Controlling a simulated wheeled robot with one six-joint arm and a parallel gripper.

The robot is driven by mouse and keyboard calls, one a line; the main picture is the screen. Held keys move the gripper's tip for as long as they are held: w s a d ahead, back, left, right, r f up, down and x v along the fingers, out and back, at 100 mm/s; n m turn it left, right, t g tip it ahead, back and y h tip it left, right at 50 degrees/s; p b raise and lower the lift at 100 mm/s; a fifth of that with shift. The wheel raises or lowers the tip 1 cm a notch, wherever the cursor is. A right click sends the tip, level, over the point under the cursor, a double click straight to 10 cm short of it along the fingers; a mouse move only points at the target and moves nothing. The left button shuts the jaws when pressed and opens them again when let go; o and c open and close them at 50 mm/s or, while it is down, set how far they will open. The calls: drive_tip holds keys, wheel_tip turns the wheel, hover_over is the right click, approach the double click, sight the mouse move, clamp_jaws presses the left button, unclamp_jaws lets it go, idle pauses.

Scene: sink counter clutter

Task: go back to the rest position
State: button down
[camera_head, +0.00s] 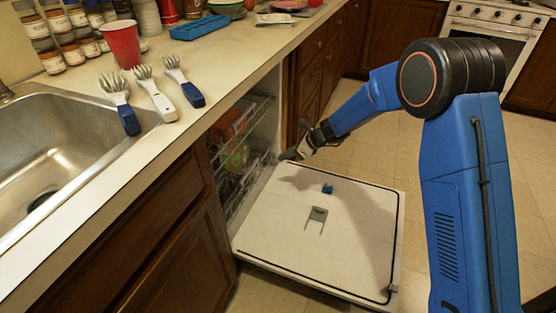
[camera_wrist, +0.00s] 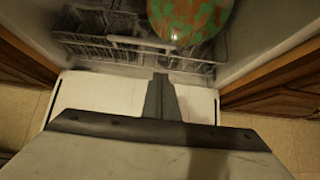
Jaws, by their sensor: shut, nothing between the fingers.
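My gripper (camera_head: 298,152) is at the end of my blue arm, above the inner edge of an open dishwasher door and near the dishwasher's mouth. In the wrist view its fingers (camera_wrist: 161,97) are together with nothing between them, pointing toward the dishwasher. The open door (camera_head: 265,225) lies flat, with a small blue part (camera_head: 327,188) on it. An orange and green round item (camera_wrist: 190,18) stands in the wire rack (camera_wrist: 110,48), ahead of the fingers. In the head view the rack is partly hidden by the counter.
On the counter lie several brushes, including a white-handled one (camera_head: 155,95), beside a red cup (camera_head: 122,44) and jars. A metal sink (camera_head: 60,140) is at left. A stove (camera_head: 495,35) stands at the back. Tiled floor (camera_head: 375,150) is open around my arm.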

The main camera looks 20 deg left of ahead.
drive_tip(key=s+d+r+n+t+h, duration=0.1)
drive_tip(key=s+d+r+n, duration=0.45)
drive_tip(key=d+r, duration=0.65)
drive_tip(key=s+d+r+n+h, duration=0.1)
drive_tip(key=s+d+r+n, duration=0.4)
drive_tip(key=d+r, duration=0.75)
drive_tip(key=s+d+n+t+h, duration=0.3)
drive_tip(key=s+d+n+h, duration=0.4)
drive_tip(key=s+d, duration=2.2)
drive_tip(key=d+n, duration=0.1)
drive_tip(key=d, duration=0.1)
drive_tip(key=shift+s+d+r, duration=0.2)
drive_tip(key=shift+s+d, duration=0.2)
